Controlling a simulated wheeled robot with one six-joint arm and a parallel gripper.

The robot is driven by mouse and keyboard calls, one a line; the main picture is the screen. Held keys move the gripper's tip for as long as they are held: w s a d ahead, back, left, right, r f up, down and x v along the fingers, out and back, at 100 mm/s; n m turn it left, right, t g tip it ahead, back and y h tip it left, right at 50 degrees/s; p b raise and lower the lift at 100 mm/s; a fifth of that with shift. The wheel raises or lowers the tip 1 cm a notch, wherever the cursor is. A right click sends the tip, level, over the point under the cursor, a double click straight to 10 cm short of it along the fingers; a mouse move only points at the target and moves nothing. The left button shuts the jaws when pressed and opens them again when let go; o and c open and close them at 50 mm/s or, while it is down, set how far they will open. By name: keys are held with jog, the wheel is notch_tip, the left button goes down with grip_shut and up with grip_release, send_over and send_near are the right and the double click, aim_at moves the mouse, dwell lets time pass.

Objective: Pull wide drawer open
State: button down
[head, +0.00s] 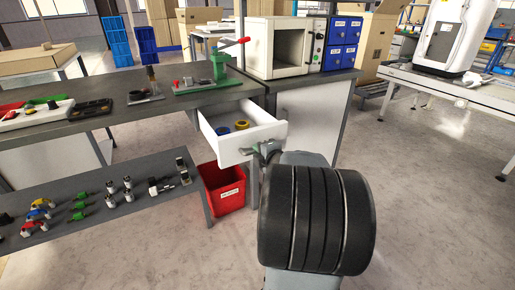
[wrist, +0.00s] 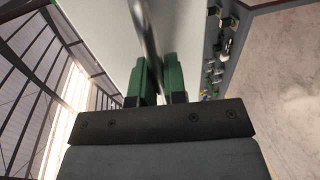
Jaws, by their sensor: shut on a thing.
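The wide drawer (head: 252,136) is white and stands pulled out from under the dark workbench in the head view. A yellow round thing (head: 241,126) and a blue one (head: 223,131) lie inside it. My gripper (head: 266,149) is at the drawer's front, partly hidden behind my own arm. In the wrist view, my gripper's green fingers (wrist: 161,82) are shut on the drawer's metal handle (wrist: 148,35), with the white drawer front (wrist: 100,30) beyond. The far end of the drawer is hidden under the bench.
A red bin (head: 222,188) stands on the floor below the drawer. A low grey shelf (head: 130,215) with several small tools is at the left. A green press (head: 219,70) stands on the bench. The floor to the right is clear.

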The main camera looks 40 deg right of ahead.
jog(key=shift+s, duration=0.1)
jog(key=c, duration=1.2)
grip_release()
jog(key=v, duration=1.3)
jog(key=shift+s, duration=0.35)
jog(key=shift+a+r+p, duration=0.1)
jog(key=shift+a+p, duration=0.05)
jog(key=shift+p, duration=0.15)
